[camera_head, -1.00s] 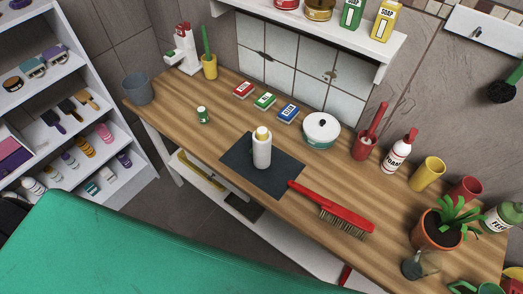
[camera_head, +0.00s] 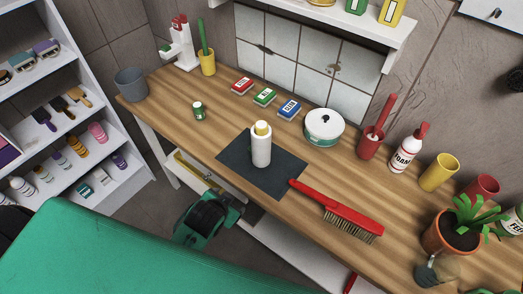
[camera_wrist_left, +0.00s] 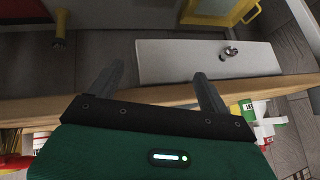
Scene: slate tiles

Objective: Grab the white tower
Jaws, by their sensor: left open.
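A white bottle with a yellow top (camera_head: 261,146) stands upright on a dark mat (camera_head: 236,156) in the middle of the wooden counter. A white tower-like piece with red on top (camera_head: 181,46) stands at the counter's back left; I cannot tell which is the white tower. My left gripper (camera_head: 208,216), green and black, is beside the counter's front edge, lower than its top and apart from both. Its fingers are apart and empty in the left wrist view (camera_wrist_left: 160,88). My right gripper is not in view.
A red brush (camera_head: 338,211) lies right of the mat. A green-lidded jar (camera_head: 198,111), small boxes (camera_head: 264,97) and a round white tin (camera_head: 324,127) are around it. A grey cup (camera_head: 131,84) is at the left end. A white panel with a knob (camera_wrist_left: 205,61) is near the left gripper.

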